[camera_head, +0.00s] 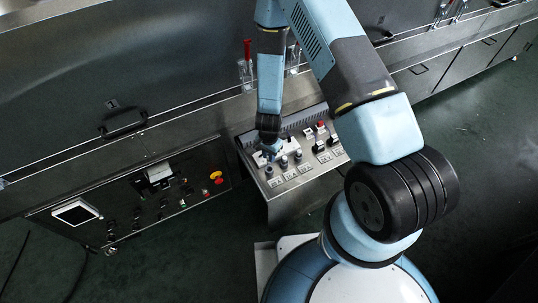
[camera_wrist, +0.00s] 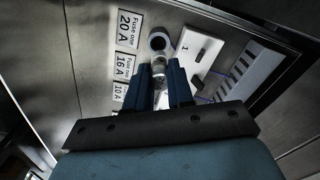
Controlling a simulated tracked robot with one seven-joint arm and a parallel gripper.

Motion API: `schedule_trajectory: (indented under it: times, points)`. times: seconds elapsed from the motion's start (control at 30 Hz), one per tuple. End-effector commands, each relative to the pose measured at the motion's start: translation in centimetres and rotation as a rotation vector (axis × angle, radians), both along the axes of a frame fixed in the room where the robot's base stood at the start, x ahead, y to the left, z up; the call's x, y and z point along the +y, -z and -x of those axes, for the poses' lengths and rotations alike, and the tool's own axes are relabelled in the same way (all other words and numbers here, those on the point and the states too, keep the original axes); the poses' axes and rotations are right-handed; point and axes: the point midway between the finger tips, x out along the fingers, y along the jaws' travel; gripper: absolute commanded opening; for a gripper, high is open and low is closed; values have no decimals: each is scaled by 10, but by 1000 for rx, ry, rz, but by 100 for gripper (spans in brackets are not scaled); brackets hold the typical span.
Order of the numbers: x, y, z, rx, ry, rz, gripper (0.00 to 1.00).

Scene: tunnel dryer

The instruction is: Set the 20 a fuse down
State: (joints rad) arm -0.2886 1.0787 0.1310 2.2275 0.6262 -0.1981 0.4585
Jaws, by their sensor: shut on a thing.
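My gripper (camera_wrist: 158,72) is shut on the 20 A fuse (camera_wrist: 159,66), a small pale cylinder between the two blue fingers in the wrist view. The fuse's far end lines up with a dark round holder with a light ring (camera_wrist: 158,41); I cannot tell whether it is seated or only close to it. The holder is beside the label "Fuse one 20 A" (camera_wrist: 128,29). In the head view my gripper (camera_head: 269,153) is over the left part of the sloped control panel (camera_head: 290,183), and the fuse is too small to make out.
Labels for 16 A (camera_wrist: 121,66) and 10 A (camera_wrist: 119,92) follow below. A white block (camera_wrist: 197,50) marked 1 stands right of the holder. A second panel with a red and yellow button (camera_head: 216,176) is at left.

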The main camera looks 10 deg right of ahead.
Motion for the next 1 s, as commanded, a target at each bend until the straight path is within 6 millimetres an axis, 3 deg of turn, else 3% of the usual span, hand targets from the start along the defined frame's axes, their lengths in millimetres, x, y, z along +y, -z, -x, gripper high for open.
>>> schedule_trajectory:
  times: [0.27, 0.47, 0.8, 1.0]
  points:
    - [-1, 0, 0, 0, 1, 0, 0]
    - [-22, -1, -11, -1, 7, -1, 0]
    - [-115, -7, -44, -3, 12, -3, 0]
    - [-175, -11, -54, -4, 13, -3, 0]
